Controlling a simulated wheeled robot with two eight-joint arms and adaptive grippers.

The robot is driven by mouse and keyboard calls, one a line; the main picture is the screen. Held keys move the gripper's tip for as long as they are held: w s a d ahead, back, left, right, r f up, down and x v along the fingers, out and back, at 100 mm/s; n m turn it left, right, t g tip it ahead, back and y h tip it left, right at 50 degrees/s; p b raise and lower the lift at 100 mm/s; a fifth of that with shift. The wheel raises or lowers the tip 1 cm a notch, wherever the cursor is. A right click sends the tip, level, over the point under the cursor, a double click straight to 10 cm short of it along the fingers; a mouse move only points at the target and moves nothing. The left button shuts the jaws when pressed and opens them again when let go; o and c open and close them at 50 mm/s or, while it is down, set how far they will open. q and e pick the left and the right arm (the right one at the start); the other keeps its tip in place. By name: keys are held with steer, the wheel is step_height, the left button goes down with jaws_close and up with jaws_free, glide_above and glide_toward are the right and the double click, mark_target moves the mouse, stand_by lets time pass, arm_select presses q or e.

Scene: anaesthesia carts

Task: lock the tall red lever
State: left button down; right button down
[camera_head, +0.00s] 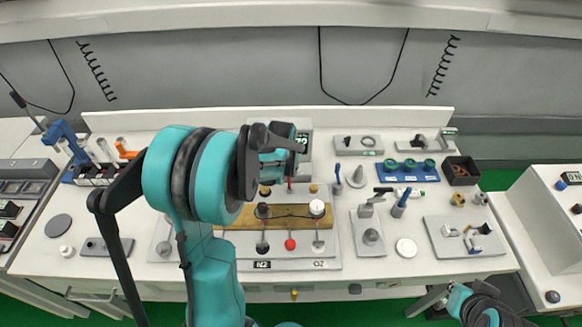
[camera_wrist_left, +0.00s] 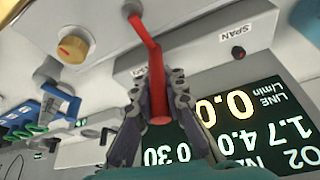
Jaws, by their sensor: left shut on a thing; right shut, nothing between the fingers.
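The tall red lever (camera_wrist_left: 155,65) shows in the left wrist view. It is a long red bar, bent near its far end, in front of a pale panel. My left gripper (camera_wrist_left: 160,105) is shut on its near end, one finger on each side. In the head view my left arm reaches over the middle of the bench, and its wrist hides most of the lever and the display. My right gripper (camera_head: 486,306) is at the bottom right, off the bench's front edge, shut and empty.
A lit display (camera_wrist_left: 240,125) and a yellow knob (camera_wrist_left: 73,46) flank the lever. A red-ball lever (camera_head: 290,244) stands on the plate below my left wrist.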

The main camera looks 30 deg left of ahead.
arm_select(q)
steer(key=c, duration=1.5)
jaws_free()
steer(key=shift+c, duration=0.2)
steer(key=v, duration=1.2)
steer(key=s+d+m+t+h, duration=0.1)
steer(key=s+d+m+t, duration=0.1)
steer(key=s+d, duration=1.3)
steer(key=shift+s+f+m+t, duration=0.15)
steer(key=shift+f+m+t, duration=0.15)
steer(key=shift+m, duration=0.4)
